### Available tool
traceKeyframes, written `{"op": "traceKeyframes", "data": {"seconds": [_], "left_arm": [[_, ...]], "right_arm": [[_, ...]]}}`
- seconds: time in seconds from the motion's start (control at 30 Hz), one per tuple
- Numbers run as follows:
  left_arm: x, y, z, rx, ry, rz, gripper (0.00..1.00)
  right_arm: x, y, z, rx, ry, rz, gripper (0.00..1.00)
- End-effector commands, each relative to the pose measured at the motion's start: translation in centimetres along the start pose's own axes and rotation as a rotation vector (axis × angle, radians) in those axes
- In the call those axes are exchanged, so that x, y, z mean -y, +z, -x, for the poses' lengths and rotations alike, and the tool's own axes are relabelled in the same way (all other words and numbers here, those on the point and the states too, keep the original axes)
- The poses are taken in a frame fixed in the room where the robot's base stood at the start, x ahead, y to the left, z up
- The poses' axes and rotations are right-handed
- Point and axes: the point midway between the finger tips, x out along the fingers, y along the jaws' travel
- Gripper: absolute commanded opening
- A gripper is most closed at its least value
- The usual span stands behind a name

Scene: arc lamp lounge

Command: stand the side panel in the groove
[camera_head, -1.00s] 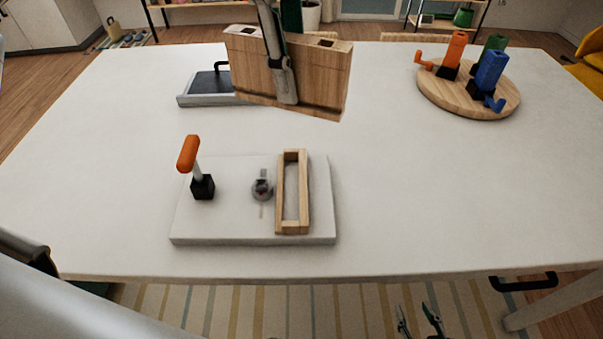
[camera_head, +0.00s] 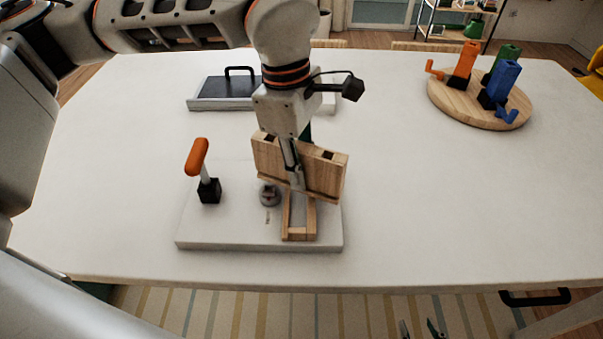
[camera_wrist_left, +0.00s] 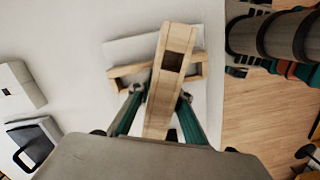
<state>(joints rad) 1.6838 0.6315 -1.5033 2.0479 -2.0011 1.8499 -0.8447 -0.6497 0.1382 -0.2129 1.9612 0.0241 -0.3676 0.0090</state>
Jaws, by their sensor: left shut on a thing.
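The wooden side panel (camera_head: 325,172) is upright in my left gripper (camera_head: 294,172), whose fingers are shut on its broad faces. It hangs over the rear part of the groove, a narrow wooden frame (camera_head: 299,237) on a pale base plate (camera_head: 215,238). The panel runs mostly left to right, across the frame's front-to-back length. In the left wrist view the panel (camera_wrist_left: 172,90) crosses over the frame (camera_wrist_left: 125,73) at a steep angle. The panel hides the frame's far end; I cannot tell whether they touch. My right gripper (camera_head: 420,329) barely shows at the bottom edge, fingertips apart.
An orange-handled clamp (camera_head: 198,158) stands left on the plate, with a round grey knob (camera_head: 269,195) beside the frame. A dark-topped tray (camera_head: 225,90) lies behind. A round wooden board (camera_head: 455,108) holds several coloured clamps at back right. The table's right side is clear.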

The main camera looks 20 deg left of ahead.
Motion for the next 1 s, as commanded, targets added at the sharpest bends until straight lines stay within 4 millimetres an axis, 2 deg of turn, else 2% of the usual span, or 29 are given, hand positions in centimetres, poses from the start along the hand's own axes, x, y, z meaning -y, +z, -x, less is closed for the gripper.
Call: {"op": "traceKeyframes", "data": {"seconds": [0.1,0.3,0.33,0.4,0.77,0.87,1.0], "left_arm": [[0.1,-0.2,-1.5,0.000,-0.002,0.000,0.00],[0.2,-0.3,-2.1,-0.003,-0.007,0.000,0.00],[0.2,-0.3,-2.2,-0.003,-0.009,0.000,0.21],[0.2,-0.3,-2.2,-0.004,-0.009,-0.001,0.36],[0.1,-0.2,-1.6,-0.001,-0.002,0.000,0.36],[0.0,-0.2,-0.8,-0.001,0.001,0.001,0.36],[-0.1,-0.2,1.5,-0.001,0.004,0.000,0.36]], "right_arm": [[0.0,0.0,0.0,-0.001,0.000,0.000,0.40],[0.0,0.0,-0.1,-0.001,0.000,0.001,0.40],[0.0,0.0,-0.1,-0.001,0.000,0.001,0.40],[-0.1,0.0,-0.1,-0.002,0.001,0.001,0.40],[-0.1,-0.1,-0.1,-0.002,0.001,0.002,0.40],[-0.1,-0.1,-0.1,-0.002,0.001,0.002,0.40],[-0.1,0.0,-0.1,-0.002,0.001,0.002,0.40]]}}
